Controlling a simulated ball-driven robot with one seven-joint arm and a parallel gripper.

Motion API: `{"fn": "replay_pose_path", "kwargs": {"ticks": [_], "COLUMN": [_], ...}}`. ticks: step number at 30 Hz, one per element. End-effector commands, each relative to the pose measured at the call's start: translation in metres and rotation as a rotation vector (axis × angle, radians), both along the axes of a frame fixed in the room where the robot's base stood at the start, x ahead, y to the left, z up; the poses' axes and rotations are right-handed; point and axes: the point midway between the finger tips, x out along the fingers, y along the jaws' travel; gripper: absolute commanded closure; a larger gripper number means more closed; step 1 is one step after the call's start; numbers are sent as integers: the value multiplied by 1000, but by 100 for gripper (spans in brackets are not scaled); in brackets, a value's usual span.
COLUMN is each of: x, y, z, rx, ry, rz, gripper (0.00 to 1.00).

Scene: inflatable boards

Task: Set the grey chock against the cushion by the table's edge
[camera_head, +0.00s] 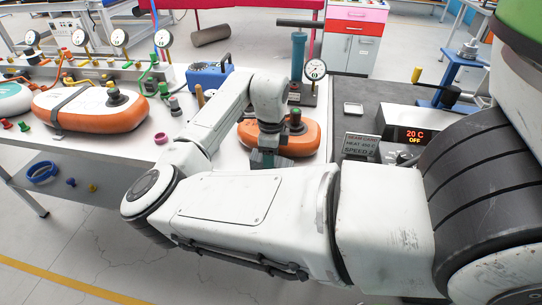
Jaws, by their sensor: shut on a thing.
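My gripper (267,147) points down at the near side of the small orange-and-white cushion (302,136), which lies near the table's front edge. The gripper is shut on the grey chock (266,160), of which only a small grey part shows, low between the jaws. The chock is close to the cushion's near side. I cannot tell whether it touches the cushion or the tabletop. My own arm hides part of the cushion and the table's edge.
A larger orange cushion (75,108) with a grey strap lies at left on the white table (200,150). A blue box (209,78), a hand pump (298,60) and a gauge stand behind. A heater unit (408,130) and sign (360,144) are at right.

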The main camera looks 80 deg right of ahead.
Motion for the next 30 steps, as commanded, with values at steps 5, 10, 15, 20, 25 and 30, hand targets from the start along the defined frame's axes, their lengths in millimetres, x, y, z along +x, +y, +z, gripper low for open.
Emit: {"fn": "replay_pose_path", "kwargs": {"ticks": [5, 10, 15, 20, 25, 30], "x": [0, 0, 0, 0, 0, 0], "y": [0, 0, 0, 0, -1, -1], "z": [0, -3, -2, -2, 9, 40], "rx": [-1, -1, -1, -1, -4, -4], "ry": [0, 1, 1, 0, -1, -2], "rz": [0, 1, 1, 1, 1, -1], "gripper": [83, 47, 37, 37, 37, 37]}}
